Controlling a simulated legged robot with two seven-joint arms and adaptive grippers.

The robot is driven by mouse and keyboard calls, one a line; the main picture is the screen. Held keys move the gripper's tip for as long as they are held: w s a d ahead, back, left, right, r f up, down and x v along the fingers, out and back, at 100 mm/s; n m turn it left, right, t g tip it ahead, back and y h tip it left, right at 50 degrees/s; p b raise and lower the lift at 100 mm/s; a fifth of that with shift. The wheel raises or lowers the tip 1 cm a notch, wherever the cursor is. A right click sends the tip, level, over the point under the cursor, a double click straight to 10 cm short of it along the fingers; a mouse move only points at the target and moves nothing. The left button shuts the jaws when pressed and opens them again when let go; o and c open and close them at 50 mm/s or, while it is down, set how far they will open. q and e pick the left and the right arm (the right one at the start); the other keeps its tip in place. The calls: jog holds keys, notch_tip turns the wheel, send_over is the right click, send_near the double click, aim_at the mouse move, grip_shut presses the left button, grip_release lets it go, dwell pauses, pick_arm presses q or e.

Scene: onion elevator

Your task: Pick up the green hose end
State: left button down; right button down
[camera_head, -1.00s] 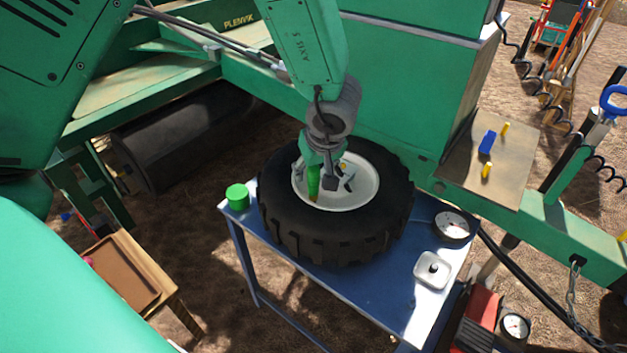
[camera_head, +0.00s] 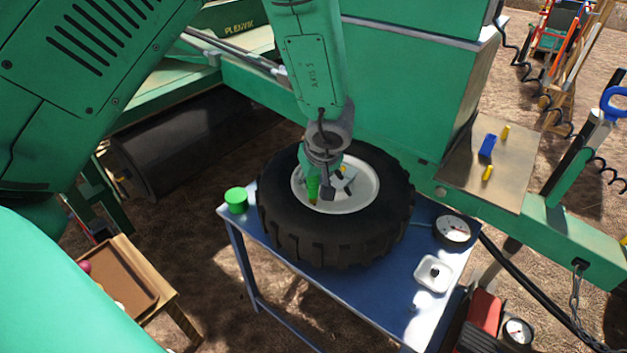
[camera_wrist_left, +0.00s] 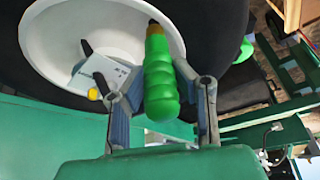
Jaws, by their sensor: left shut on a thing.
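The green hose end (camera_wrist_left: 160,75) is a ribbed green grip with a brownish tip, seen large in the left wrist view between my fingers. It also shows in the head view (camera_head: 313,188), over the pale wheel rim. My left gripper (camera_head: 322,190) reaches down over the wheel's hub. In the left wrist view my left gripper (camera_wrist_left: 165,90) has a finger on each side of the hose end and is shut on it. The tip points away from the palm, towards the rim. My right gripper is not in view.
The black tyre (camera_head: 290,235) with its white rim lies on a blue table (camera_head: 360,297). A green cylinder (camera_head: 236,200), a round gauge (camera_head: 452,230) and a white lidded dish (camera_head: 433,274) stand around it. A white card (camera_wrist_left: 98,75) lies inside the rim.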

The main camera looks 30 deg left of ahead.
pick_arm(q)
jog(key=shift+r, duration=0.1)
notch_tip(320, 180, up, 10)
jog(key=p, duration=0.3)
